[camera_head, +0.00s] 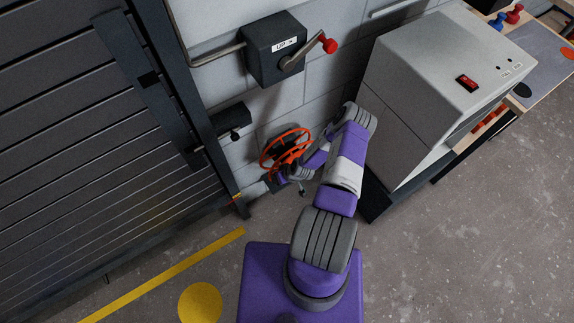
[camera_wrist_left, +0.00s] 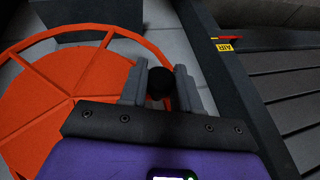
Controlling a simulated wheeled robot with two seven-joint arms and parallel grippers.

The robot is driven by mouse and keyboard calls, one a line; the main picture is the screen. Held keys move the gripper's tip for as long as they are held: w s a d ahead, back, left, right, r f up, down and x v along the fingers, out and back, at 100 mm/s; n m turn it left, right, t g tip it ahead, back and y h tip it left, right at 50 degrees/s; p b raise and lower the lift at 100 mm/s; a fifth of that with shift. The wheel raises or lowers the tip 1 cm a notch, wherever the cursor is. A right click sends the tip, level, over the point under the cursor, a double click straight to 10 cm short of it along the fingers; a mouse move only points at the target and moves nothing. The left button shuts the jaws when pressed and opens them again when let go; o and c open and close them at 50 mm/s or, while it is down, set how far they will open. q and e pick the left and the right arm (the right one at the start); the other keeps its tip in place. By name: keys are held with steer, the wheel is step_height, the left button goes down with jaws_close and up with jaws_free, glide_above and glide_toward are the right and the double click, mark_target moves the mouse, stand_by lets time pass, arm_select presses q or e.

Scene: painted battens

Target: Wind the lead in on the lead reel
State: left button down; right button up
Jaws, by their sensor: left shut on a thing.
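The orange lead reel (camera_head: 265,155) is mounted low on the pale block wall, beside the shutter frame. It fills the left of the left wrist view (camera_wrist_left: 50,95), with its spokes and rim showing. My left gripper (camera_head: 285,174) is at the reel's lower edge. In the left wrist view its two fingers (camera_wrist_left: 161,90) stand on either side of a round black knob (camera_wrist_left: 159,80) in front of the reel's rim, shut on it. The lead cannot be made out clearly; a small dark piece (camera_head: 301,189) shows below the gripper. My right gripper is not in view.
A dark box with a red-knobbed crank (camera_head: 270,50) is on the wall above. A grey slatted shutter (camera_head: 80,150) stands at the left. A grey cabinet with a red switch (camera_head: 425,80) stands at the right. The floor (camera_head: 460,250) at lower right is clear.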

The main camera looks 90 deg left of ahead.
arm_select(q)
steer(key=shift+d, duration=0.15)
steer(key=c, duration=0.8)
jaws_free()
steer(key=shift+c, duration=0.2)
steer(key=shift+w+r, duration=0.1)
steer(key=shift+r, duration=0.05)
steer(key=p+v, duration=0.2)
steer(key=v, duration=0.5)
steer(key=shift+w+r, duration=0.15)
